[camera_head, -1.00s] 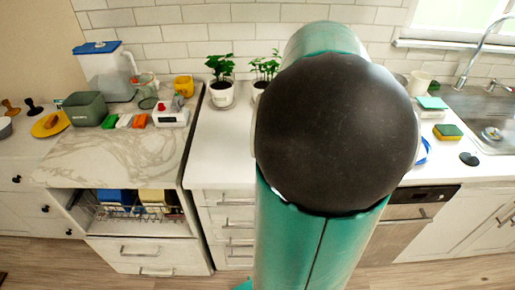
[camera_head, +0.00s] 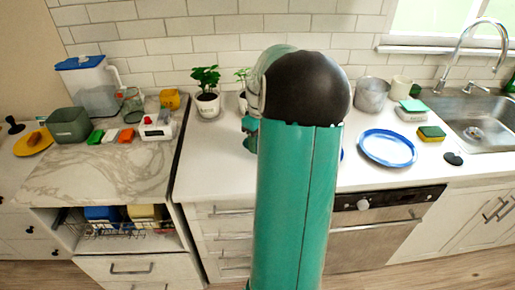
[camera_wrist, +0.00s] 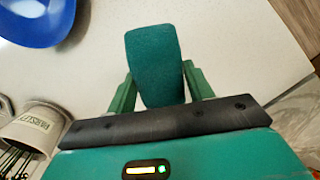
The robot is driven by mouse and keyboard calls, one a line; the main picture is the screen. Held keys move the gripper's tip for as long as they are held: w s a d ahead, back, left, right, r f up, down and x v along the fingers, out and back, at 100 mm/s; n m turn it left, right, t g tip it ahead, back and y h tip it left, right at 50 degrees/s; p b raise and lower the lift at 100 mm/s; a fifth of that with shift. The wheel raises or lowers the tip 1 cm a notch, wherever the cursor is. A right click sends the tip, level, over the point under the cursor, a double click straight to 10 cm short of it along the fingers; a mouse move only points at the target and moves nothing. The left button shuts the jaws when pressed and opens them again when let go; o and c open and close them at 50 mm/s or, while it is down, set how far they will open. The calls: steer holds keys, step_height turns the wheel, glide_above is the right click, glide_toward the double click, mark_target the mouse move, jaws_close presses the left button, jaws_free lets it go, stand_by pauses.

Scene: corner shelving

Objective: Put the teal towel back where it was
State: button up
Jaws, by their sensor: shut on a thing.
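The teal towel (camera_wrist: 155,60), a folded block, is between the fingers of my gripper (camera_wrist: 158,85) in the wrist view. My gripper is shut on it, with a white surface behind. In the head view my teal arm blocks the middle of the counter, and I cannot make out the towel in the grip there. A small teal item (camera_head: 412,105) lies on a pale block left of the sink.
A blue plate (camera_head: 388,148) lies on the white counter; a blue round thing (camera_wrist: 42,18) shows in the wrist view, with a labelled beige container (camera_wrist: 32,128) below. A pot (camera_head: 371,95), sponge (camera_head: 431,133) and sink (camera_head: 478,128) are right; potted plants (camera_head: 207,98) stand left.

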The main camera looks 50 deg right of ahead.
steer(key=shift+w+d+f, duration=0.15)
steer(key=shift+w+f, duration=0.25)
steer(key=shift+f, duration=1.55)
steer(key=o, duration=0.9)
steer(key=shift+f, duration=0.15)
step_height(320, 180, up, 12)
steer(key=shift+r, duration=0.2)
